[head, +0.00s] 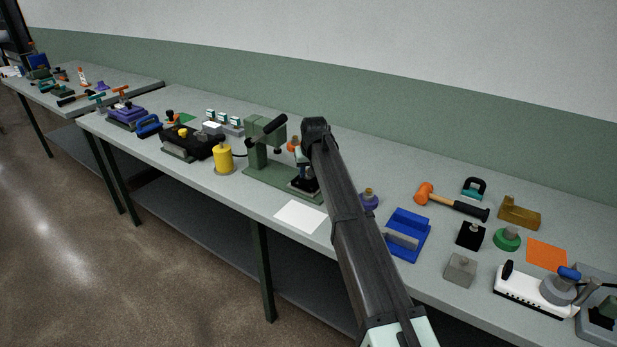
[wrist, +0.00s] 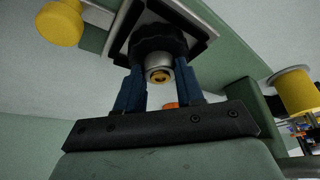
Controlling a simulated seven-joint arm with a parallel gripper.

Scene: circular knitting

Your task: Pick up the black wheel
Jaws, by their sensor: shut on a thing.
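The black wheel (wrist: 160,41) is a dark lobed knob in the wrist view, with a silver hub and brass centre facing the camera. My gripper (wrist: 160,75) has its two blue fingers on either side of the wheel and is shut on it. Behind the wheel is a pale square plate with black corner pieces (wrist: 117,42). In the head view my arm covers most of the gripper and the wheel, beside the green press-like machine (head: 266,150). I cannot tell whether the wheel is clear of the plate.
A yellow cylinder (head: 223,158) stands left of the green machine, and a white sheet (head: 300,216) lies in front. Right of my arm are a blue holder (head: 407,233), an orange-headed hammer (head: 450,201) and several small blocks. The grey table's front edge is close to the sheet.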

